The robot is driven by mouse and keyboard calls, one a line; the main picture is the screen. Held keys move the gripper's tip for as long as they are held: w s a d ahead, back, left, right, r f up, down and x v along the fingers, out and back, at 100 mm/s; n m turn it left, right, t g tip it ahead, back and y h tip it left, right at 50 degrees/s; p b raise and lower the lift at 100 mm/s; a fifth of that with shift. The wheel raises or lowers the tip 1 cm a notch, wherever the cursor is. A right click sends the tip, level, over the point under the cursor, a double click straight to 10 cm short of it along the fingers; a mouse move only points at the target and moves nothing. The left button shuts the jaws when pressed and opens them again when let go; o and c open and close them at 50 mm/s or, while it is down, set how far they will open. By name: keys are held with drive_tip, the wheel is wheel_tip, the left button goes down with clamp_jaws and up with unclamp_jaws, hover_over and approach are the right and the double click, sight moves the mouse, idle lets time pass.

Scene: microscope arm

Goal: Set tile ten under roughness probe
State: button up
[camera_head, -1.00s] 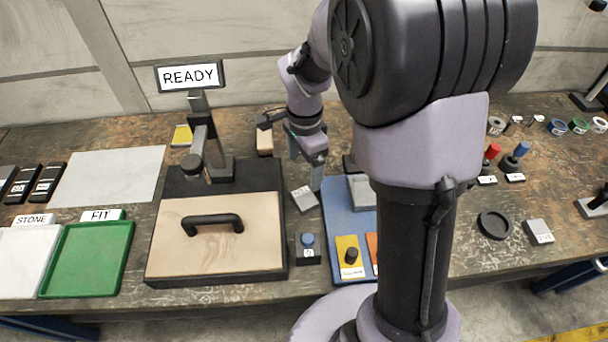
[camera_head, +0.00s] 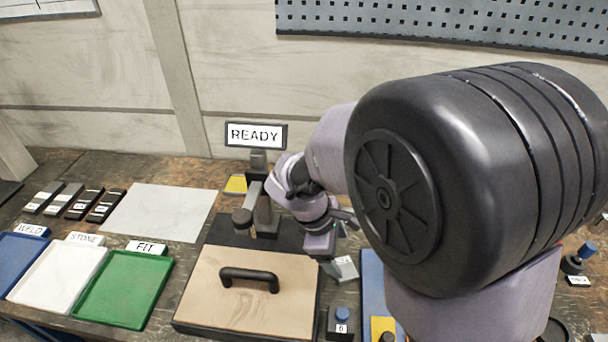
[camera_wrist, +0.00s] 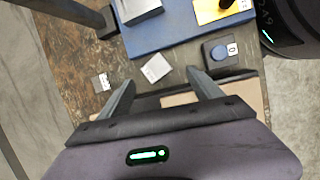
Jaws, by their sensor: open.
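The roughness probe (camera_head: 243,216) is a dark stand with a round head over the back of a black base, below a READY sign (camera_head: 256,134). A small light grey tile (camera_head: 345,268) with a label lies flat on the bench, right of that base. It also shows in the wrist view (camera_wrist: 156,68), just beyond my fingertips; I cannot read its number. My gripper (camera_wrist: 163,82) is open and empty, its fingers apart on either side of the tile's line. In the head view my arm partly hides the fingers. Several labelled dark and grey tiles (camera_head: 85,203) lie at back left.
A wooden lid (camera_head: 255,305) with a black handle (camera_head: 249,274) covers the front of the base. A blue-button block (camera_head: 341,320) and blue mat (camera_head: 372,280) stand to the right. Blue, white and green trays (camera_head: 125,290) and a bare pale sheet (camera_head: 160,211) lie left.

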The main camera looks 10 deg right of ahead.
sight(344, 268)
drive_tip(key=w+f+n, duration=0.1)
drive_tip(key=f+n, duration=0.1)
drive_tip(key=w+f+n+h, duration=0.1)
drive_tip(key=f, duration=0.1)
drive_tip(key=w+f+n, duration=0.1)
drive_tip(key=f+n, duration=0.1)
drive_tip(key=f, duration=0.1)
drive_tip(key=shift+w+a+f+n+h, duration=0.1)
drive_tip(key=shift+a+n+h, duration=0.05)
drive_tip(key=shift+n+h, duration=0.15)
drive_tip(key=b+x, duration=0.4)
drive_tip(key=x, duration=0.3)
drive_tip(key=shift+f, duration=0.3)
drive_tip(key=shift+r, duration=0.2)
clamp_jaws()
